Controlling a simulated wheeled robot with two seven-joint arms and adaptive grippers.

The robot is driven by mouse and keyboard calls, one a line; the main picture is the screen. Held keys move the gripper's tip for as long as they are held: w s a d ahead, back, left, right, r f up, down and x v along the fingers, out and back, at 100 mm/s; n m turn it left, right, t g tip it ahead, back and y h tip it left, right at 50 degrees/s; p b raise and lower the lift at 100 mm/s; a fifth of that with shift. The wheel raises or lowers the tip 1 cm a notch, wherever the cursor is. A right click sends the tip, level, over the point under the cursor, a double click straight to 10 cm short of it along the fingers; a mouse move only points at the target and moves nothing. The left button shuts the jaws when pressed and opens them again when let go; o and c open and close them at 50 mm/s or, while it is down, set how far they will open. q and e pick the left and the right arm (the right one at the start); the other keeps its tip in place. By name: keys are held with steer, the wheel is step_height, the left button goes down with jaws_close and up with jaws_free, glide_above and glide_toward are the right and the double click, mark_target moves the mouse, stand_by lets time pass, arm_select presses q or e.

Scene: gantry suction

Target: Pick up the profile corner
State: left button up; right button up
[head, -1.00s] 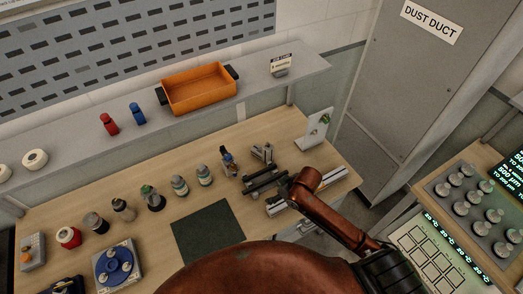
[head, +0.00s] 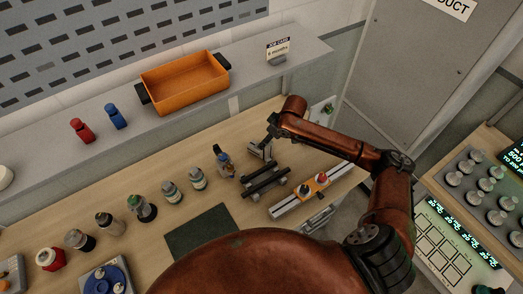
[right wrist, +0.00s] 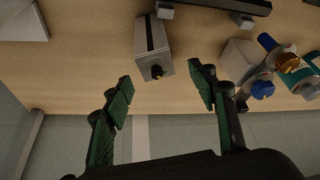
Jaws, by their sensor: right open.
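The profile corner (head: 259,151) looks to be the small grey metal piece with a dark slot, standing on the wooden bench behind the black bars. In the right wrist view the grey slotted block (right wrist: 152,48), with a dark knob at its near end, lies just beyond and between my fingertips. My right gripper (right wrist: 162,90) is open with green pads and nothing between them. In the head view my right gripper (head: 272,133) is small and partly hidden by its own arm, right above the piece. My left gripper is not in view.
Black bars (head: 265,179) lie close in front of the piece. A bottle with a blue part (head: 224,160) stands to its left. A rail with orange and red parts (head: 312,189) lies to the right. An orange bin (head: 184,87) sits on the shelf behind.

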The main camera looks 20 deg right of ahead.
steer(key=shift+b+x, duration=0.45)
steer(key=shift+x, duration=1.8)
steer(key=x, duration=0.3)
steer(key=shift+d+f, duration=0.15)
steer(key=shift+f, duration=0.3)
steer(key=shift+w+f, duration=0.15)
steer(key=shift+f, duration=0.35)
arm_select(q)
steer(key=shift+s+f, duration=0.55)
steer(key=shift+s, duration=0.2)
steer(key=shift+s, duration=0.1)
arm_select(e)
steer(key=shift+c, duration=0.4)
steer(key=shift+c, duration=0.8)
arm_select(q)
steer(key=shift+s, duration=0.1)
arm_select(e)
jaws_close()
steer(key=shift+r, duration=0.1)
